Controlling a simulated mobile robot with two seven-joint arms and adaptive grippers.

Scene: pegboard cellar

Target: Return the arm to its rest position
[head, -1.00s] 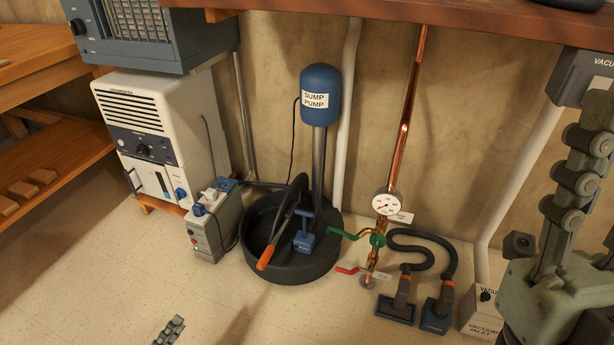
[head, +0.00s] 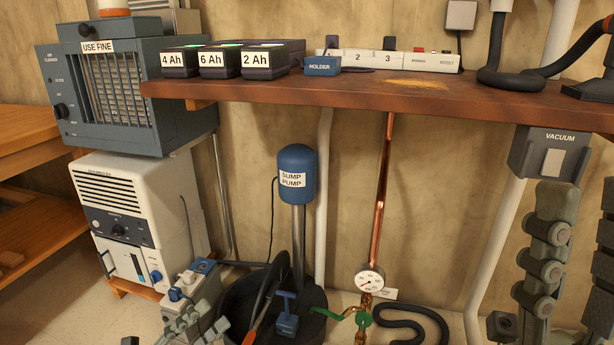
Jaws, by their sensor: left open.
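My left gripper (head: 232,335) shows only at the bottom edge. Its grey fingertips are apart, with nothing seen between them, and the rest of it is cut off by the frame. In the picture the fingertips lie in front of the black sump basin (head: 318,322) and just right of the small grey unit.
The blue sump pump (head: 297,173) stands in the basin. A copper pipe (head: 381,190) with a gauge (head: 369,281) rises right of it. A wooden shelf (head: 330,97) with battery packs (head: 221,60) overhangs. A white appliance (head: 117,213) and grey unit (head: 191,302) stand left.

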